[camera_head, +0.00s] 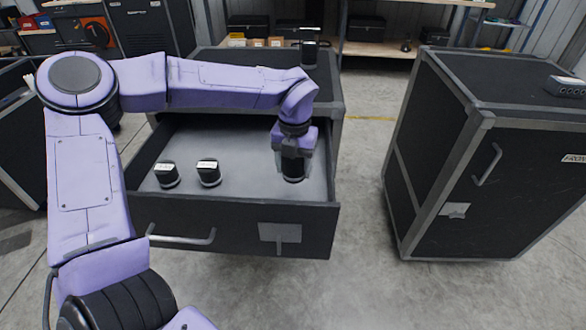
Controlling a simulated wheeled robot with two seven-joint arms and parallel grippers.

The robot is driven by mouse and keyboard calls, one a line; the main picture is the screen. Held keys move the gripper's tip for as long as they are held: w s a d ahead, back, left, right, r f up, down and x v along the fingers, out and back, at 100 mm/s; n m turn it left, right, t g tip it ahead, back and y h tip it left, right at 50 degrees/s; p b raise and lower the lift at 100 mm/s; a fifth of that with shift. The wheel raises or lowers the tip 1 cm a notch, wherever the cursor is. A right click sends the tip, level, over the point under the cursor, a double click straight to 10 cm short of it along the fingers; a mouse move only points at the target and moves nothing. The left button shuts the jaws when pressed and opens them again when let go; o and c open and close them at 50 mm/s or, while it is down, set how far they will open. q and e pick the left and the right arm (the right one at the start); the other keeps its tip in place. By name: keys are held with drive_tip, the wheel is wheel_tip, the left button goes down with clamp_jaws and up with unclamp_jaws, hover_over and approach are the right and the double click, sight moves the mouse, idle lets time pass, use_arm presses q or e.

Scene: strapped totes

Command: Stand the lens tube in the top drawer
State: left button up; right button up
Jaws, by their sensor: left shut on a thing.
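The top drawer (232,218) of the black cabinet in the middle is pulled open, with a pale grey floor. My left gripper (293,158) reaches down into the right part of the drawer. It is shut on the lens tube (293,172), a short dark cylinder that looks upright. The gripper hides the tube's upper part. I cannot tell whether the tube's foot touches the drawer floor. My right gripper is out of view.
Two short black cylinders with white labels stand in the drawer, one at the left (167,175) and one near the middle (209,173). Another dark item (309,52) stands on the cabinet top (262,66). A closed black case (480,150) stands at the right, with clear floor between.

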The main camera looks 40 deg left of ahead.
sight(296, 186)
use_arm(q)
drive_tip(key=w+f, duration=0.1)
drive_tip(key=w+a+f, duration=0.1)
drive_tip(key=f, duration=0.1)
drive_tip(key=shift+w+f, duration=0.2)
drive_tip(key=shift+w, duration=0.15)
drive_tip(key=shift+w+a+f, duration=0.1)
drive_tip(key=shift+f, duration=1.55)
drive_tip(key=shift+f, duration=0.1)
drive_tip(key=o, duration=1.3)
drive_tip(key=shift+c, duration=0.2)
wheel_tip(296, 186, up, 12)
